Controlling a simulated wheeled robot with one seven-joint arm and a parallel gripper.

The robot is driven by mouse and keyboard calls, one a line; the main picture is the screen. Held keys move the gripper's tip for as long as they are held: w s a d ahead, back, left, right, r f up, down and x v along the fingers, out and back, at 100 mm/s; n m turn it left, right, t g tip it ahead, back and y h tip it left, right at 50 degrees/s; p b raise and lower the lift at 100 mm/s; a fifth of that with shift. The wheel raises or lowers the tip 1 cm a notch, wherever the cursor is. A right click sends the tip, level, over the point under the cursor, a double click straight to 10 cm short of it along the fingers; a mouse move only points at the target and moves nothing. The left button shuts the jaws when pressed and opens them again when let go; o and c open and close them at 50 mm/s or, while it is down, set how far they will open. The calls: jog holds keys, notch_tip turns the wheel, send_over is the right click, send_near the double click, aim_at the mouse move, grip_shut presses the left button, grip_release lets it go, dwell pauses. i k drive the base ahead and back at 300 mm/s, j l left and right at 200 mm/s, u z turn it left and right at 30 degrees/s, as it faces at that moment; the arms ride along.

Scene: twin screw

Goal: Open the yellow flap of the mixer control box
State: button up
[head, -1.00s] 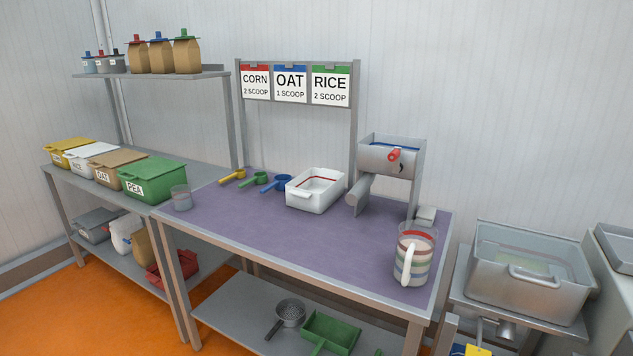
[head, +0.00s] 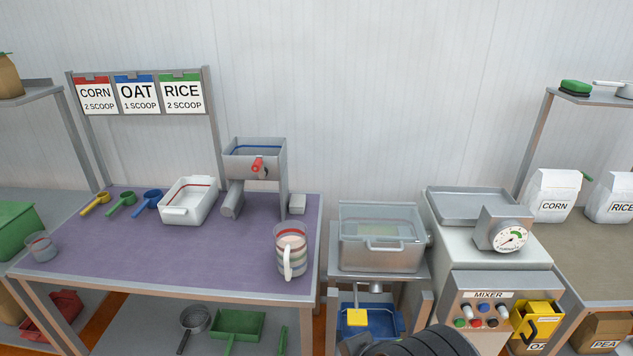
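The mixer control box (head: 520,282) is a grey metal box at the lower right of the head view, labelled MIXER, with several red, blue, green and dark buttons on its front. The yellow flap (head: 547,310) is at the right end of that front, with a black hook-shaped part on it. I cannot tell for certain how far the flap stands from the box. A dark ribbed part of my arm shows at the bottom edge, left of the box. My gripper is not in view.
A dial scale (head: 508,237) stands above the control box. A clear-sided metal bin (head: 380,238) is left of it, over a blue tray with a yellow tag. The purple-topped table (head: 150,245) holds scoops, a white tub, a grey hopper and a striped jug. Shelves stand at right.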

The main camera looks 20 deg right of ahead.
aim_at(541, 318)
jog(key=l+z, duration=0.2)
jog(key=z, duration=2.2)
jog(key=i+j+u, duration=0.2)
jog(key=u, duration=0.2)
jog(key=i+j+u, duration=0.1)
jog(key=u, duration=0.35)
jog(key=i, duration=0.1)
